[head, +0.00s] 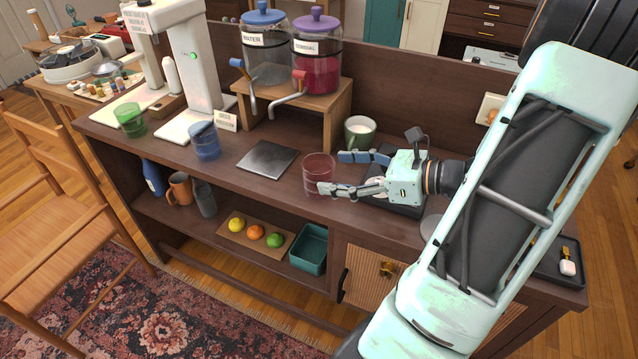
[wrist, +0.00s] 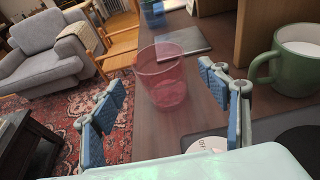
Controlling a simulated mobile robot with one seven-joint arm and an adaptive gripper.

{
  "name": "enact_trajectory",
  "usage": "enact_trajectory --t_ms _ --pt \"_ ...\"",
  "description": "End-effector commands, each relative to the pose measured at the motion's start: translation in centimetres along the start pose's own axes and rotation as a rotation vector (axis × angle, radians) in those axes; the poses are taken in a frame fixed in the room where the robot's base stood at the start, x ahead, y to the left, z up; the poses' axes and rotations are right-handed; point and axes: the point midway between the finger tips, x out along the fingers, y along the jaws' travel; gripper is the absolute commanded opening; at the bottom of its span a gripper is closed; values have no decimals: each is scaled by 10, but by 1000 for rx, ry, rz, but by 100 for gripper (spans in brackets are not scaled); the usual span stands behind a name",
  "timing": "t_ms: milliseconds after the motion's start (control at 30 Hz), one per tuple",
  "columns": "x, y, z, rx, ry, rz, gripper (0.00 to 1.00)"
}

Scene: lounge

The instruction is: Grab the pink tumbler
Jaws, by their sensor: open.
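The pink tumbler (head: 319,174) is a clear pinkish cup standing upright on the dark wooden counter (head: 225,172). In the wrist view the tumbler (wrist: 161,76) stands ahead of my gripper, between the lines of the two fingers. My gripper (head: 341,173) is open and empty, just right of the tumbler in the head view, with its blue-padded fingers pointing at it. In the wrist view the fingers of my gripper (wrist: 165,112) are spread wide. I cannot tell whether the near finger touches the tumbler.
A green mug (head: 359,132) with white contents stands close behind my gripper, and shows at right in the wrist view (wrist: 292,62). A dark square plate (head: 267,159) lies left of the tumbler. A blue tumbler (head: 205,141), a green tumbler (head: 130,120) and a dispenser stand (head: 335,110) are farther off.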

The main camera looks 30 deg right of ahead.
Motion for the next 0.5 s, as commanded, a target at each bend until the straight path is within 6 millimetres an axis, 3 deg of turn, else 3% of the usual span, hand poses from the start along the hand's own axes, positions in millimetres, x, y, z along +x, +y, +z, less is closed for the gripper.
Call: enact_trajectory --t_ms 300,500 --pt "43 0 -1 0 0 3 69" --pt "52 0 0 -1 1 0 69"
